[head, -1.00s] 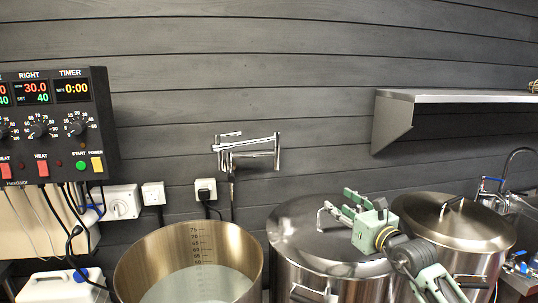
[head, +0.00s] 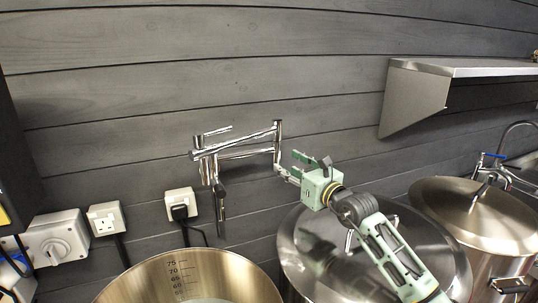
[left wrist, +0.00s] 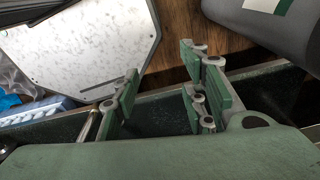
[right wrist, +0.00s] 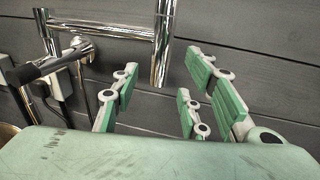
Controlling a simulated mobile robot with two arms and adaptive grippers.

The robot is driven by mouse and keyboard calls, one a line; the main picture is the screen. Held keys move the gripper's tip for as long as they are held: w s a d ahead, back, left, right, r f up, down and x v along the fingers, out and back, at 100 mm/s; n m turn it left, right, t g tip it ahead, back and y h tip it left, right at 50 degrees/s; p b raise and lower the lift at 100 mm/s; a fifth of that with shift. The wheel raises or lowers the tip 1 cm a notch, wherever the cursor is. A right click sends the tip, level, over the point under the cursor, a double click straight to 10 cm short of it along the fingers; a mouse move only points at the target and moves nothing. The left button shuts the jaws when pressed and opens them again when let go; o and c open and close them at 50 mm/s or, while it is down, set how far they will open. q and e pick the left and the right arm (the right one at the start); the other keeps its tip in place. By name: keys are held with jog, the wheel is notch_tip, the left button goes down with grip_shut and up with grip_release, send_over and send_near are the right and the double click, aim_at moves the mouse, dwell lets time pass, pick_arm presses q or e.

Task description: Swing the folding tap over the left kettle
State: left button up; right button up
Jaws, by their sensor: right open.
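The chrome folding tap (head: 236,150) is mounted on the dark wall, its jointed arms folded with the outer vertical tube at the right. The left kettle (head: 130,284) is open below it, with a volume scale inside. My right gripper (head: 311,160) is open just right of the tap's outer end. In the right wrist view the tap's vertical tube (right wrist: 162,45) hangs just beyond and between the open fingers (right wrist: 160,97); I cannot tell whether they touch it. My left gripper (left wrist: 165,95) is open and empty, away from the tap, and is not in the head view.
A lidded kettle (head: 320,250) stands under my right arm, with another lidded kettle (head: 480,215) farther right. A steel shelf (head: 415,95) juts out at upper right. Wall sockets (head: 107,218) and cables are at left. The wall around the tap is clear.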

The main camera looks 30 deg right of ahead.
aim_at(279, 160)
jog(key=shift+w+r, duration=0.3)
jog(key=shift+w, duration=0.15)
jog(key=w, duration=0.1)
jog(key=w+p, duration=0.1)
jog(key=w, duration=0.1)
jog(key=w+a+p, duration=0.1)
jog(key=w, duration=0.1)
jog(key=shift+w+f, duration=0.15)
jog(key=shift+w, duration=0.35)
pick_arm(q)
jog(key=r, duration=0.1)
jog(key=w+r, duration=0.1)
jog(key=shift+w+d+r, duration=0.1)
jog(key=shift+w+r, duration=0.05)
jog(key=shift+r, duration=0.25)
pick_arm(e)
jog(key=shift+c, duration=0.8)
pick_arm(q)
jog(key=shift+s, duration=0.35)
pick_arm(e)
grip_shut()
jog(key=shift+f, duration=0.1)
